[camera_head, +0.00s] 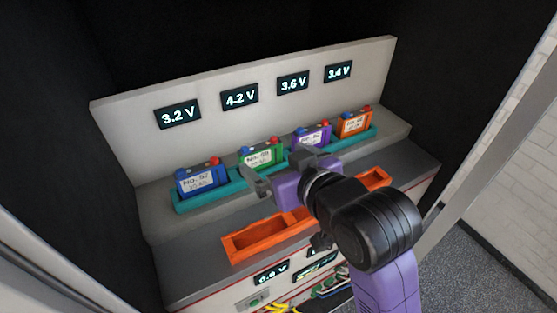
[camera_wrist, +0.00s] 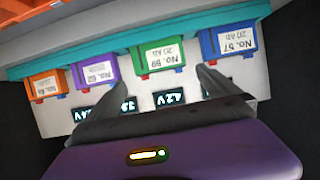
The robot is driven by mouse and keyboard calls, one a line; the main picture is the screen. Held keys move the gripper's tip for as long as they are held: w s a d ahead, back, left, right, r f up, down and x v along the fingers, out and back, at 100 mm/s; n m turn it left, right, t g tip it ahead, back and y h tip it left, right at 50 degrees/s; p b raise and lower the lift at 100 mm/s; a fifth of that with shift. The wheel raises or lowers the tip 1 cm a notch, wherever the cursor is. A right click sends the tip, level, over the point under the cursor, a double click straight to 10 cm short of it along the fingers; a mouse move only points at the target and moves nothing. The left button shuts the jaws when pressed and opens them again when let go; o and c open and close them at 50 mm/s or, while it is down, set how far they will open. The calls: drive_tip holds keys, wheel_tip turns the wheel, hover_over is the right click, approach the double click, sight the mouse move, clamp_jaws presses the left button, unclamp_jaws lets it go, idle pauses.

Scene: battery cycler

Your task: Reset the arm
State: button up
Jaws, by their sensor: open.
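My gripper (camera_head: 282,178) is open and empty in the head view, in front of the teal rack and above the orange tray. In the wrist view my gripper (camera_wrist: 165,88) has its two fingers spread apart below the green battery, with nothing between them. My purple and black arm reaches in from the lower right. The blue battery (camera_head: 202,180), green battery (camera_head: 261,157), purple battery (camera_head: 312,138) and orange battery (camera_head: 355,123) stand in the teal rack. The wrist view shows them upside down.
The teal rack (camera_head: 208,201) runs along a grey step. Displays above read 3.2 V (camera_head: 178,116), 4.2 V (camera_head: 240,96), 3.6 V (camera_head: 293,82) and 3.4 V (camera_head: 339,71). An orange tray (camera_head: 245,254) lies in front, partly hidden by my arm. Dark walls enclose the sides.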

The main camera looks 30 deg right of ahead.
drive_tip(key=shift+s, duration=0.3)
drive_tip(key=shift+r, duration=0.1)
wheel_tip(320, 180, up, 5)
drive_tip(key=w+t, duration=0.1)
drive_tip(key=t, duration=0.2)
drive_tip(key=s+f, duration=0.6)
drive_tip(key=s, duration=0.5)
drive_tip(key=s+f+g, duration=0.1)
drive_tip(key=s+f, duration=0.5)
drive_tip(key=s, duration=0.5)
drive_tip(key=s+f, duration=0.6)
drive_tip(key=s, duration=0.5)
drive_tip(key=shift+s+g, duration=0.35)
drive_tip(key=shift+g, duration=0.05)
